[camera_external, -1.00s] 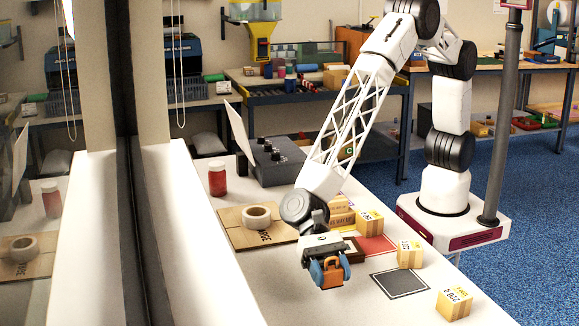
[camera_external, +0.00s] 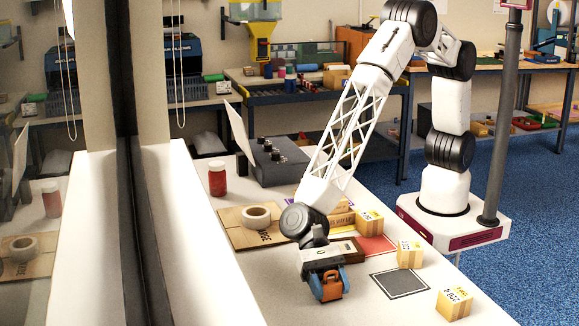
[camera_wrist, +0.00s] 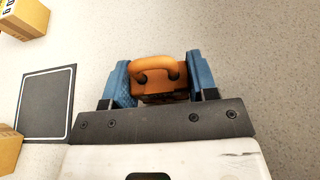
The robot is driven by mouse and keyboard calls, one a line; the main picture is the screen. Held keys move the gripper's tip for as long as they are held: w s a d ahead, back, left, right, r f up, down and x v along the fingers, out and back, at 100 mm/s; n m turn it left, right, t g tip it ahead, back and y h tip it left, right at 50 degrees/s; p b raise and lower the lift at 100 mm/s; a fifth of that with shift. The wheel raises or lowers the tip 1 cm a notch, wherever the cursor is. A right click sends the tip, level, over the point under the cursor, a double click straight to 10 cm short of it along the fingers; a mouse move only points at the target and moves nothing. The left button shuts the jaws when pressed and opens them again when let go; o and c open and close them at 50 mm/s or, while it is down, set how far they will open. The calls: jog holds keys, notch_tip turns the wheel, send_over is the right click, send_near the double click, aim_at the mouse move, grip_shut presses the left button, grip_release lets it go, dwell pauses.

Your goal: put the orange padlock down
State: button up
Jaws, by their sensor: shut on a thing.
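The orange padlock (camera_external: 332,286) is between the blue fingers of my gripper (camera_external: 328,280), low over the white table near its front. In the wrist view the padlock (camera_wrist: 157,74) has its rounded shackle toward the top of the picture. A blue finger of my gripper (camera_wrist: 156,82) stands on each side of it, shut on its body. I cannot tell whether the padlock's underside touches the table.
A dark square mat with a light border (camera_external: 400,283) lies to the right, with small cartons (camera_external: 410,254) and (camera_external: 454,304) beside it. A red mat (camera_external: 376,246) lies behind. A tape roll (camera_external: 257,216) sits on flat cardboard (camera_external: 232,236). Table around the padlock is clear.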

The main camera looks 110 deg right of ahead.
jog(key=shift+f, duration=0.15)
jog(key=o, duration=1.1)
jog(key=shift+d+r, duration=0.2)
jog(key=shift+r, duration=0.05)
jog(key=v, duration=1.1)
jog(key=shift+d, duration=0.35)
jog(key=shift+r, duration=0.1)
